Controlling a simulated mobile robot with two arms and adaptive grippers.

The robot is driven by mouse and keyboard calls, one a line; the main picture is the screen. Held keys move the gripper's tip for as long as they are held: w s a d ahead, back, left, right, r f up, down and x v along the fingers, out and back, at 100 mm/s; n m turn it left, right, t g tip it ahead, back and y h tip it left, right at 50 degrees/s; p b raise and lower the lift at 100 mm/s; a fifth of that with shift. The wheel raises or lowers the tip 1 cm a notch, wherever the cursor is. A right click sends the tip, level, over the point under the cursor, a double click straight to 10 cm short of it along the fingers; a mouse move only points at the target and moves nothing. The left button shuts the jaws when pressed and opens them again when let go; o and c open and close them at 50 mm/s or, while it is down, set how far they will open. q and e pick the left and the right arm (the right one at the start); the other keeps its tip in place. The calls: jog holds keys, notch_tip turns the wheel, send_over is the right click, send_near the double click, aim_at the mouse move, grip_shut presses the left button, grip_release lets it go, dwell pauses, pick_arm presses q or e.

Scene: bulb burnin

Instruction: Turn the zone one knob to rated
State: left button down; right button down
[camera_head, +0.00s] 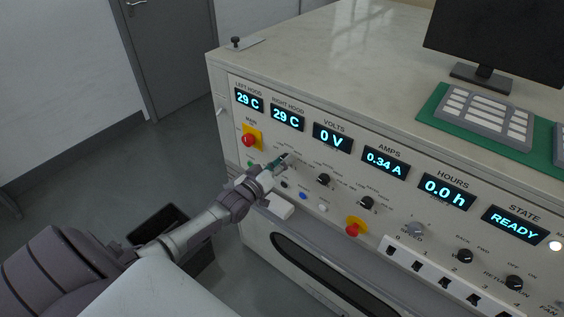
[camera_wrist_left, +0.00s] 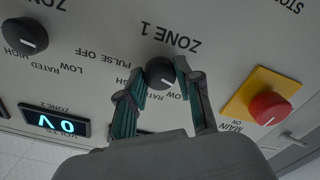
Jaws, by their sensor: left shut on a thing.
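The zone one knob (camera_wrist_left: 160,71) is a round black dial below the ZONE 1 print in the upside-down left wrist view. Its white mark appears to point to the lower right, on the side of the LOW print; the RATED print is partly hidden by my fingers. My left gripper (camera_wrist_left: 159,76) has one finger on each side of the knob and is shut on it. In the head view my left gripper (camera_head: 279,163) is at the panel under the right hood display and covers most of the knob. My right gripper is not in view.
The red main switch (camera_head: 248,140) on its yellow plate is left of my gripper. The zone two knob (camera_head: 323,180) is to the right. The volts display (camera_head: 333,138) reads 0 V, the amps display (camera_head: 384,163) 0.34 A and the state display (camera_head: 515,226) READY.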

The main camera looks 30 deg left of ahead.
pick_arm(q)
jog(key=shift+m+b, duration=0.45)
jog(key=shift+m, duration=6.95)
jog(key=c, duration=0.8)
grip_release()
jog(key=shift+o, duration=0.2)
jog(key=s, duration=1.2)
jog(key=shift+a, duration=0.45)
